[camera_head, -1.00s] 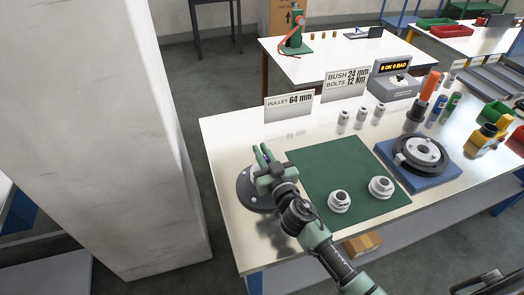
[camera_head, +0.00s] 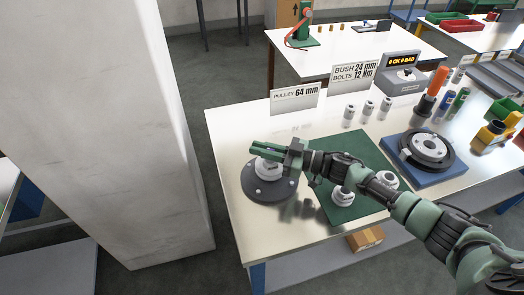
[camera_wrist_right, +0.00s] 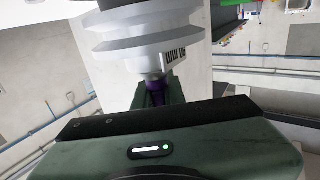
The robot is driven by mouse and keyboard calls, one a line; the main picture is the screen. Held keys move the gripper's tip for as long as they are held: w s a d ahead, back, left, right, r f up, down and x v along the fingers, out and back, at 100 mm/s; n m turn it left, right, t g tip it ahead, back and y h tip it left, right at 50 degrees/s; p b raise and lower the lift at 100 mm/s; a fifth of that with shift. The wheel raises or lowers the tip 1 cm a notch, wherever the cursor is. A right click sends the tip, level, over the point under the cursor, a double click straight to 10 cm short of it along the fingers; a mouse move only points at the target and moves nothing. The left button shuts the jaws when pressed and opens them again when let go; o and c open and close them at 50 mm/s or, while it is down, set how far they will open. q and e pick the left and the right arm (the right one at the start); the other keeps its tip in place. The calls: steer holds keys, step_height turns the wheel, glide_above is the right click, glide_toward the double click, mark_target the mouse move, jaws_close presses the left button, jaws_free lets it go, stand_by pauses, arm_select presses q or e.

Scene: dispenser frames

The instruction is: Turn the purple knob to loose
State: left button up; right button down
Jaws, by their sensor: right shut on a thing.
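My right gripper (camera_head: 266,150) is low over a round grey base (camera_head: 262,190) on the near left of the workbench, with its jaws level. A pale stepped pulley (camera_head: 266,168) stands on that base, just under the fingers. In the right wrist view the purple knob (camera_wrist_right: 156,88) shows as a small dark purple piece between my right gripper's green fingers (camera_wrist_right: 158,96), and they are shut on it. The pulley (camera_wrist_right: 145,35) fills the top of that view, with an upside-down mm label. How far the knob is turned cannot be told. My left gripper is not in view.
A green mat (camera_head: 325,207) beside the base holds more pale pulleys (camera_head: 342,196), partly behind my arm. A blue fixture with a dark ring (camera_head: 425,150) stands to the right. A PULLEY 64 mm sign (camera_head: 294,97) stands behind. The bench left of the mat's far part is clear.

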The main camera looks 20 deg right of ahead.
steer(key=n+g+y+b, duration=0.1)
steer(key=n+g+b, duration=0.1)
steer(key=g+b, duration=0.1)
steer(key=s+n+g+y+b, duration=0.1)
steer(key=n+g+b, duration=0.1)
steer(key=g+b, duration=0.1)
steer(key=n+g+y+b, duration=0.1)
steer(key=n+g+b, duration=0.1)
steer(key=g+b, duration=0.1)
steer(key=shift+s+a+f+b, duration=0.15)
steer(key=shift+a+f+b, duration=0.1)
steer(key=shift+b, duration=0.4)
steer(key=shift+s+r+n+g+b, duration=0.25)
steer(key=shift+n+g+b, duration=0.45)
steer(key=shift+g+b, duration=0.25)
steer(key=c, duration=1.5)
jaws_free()
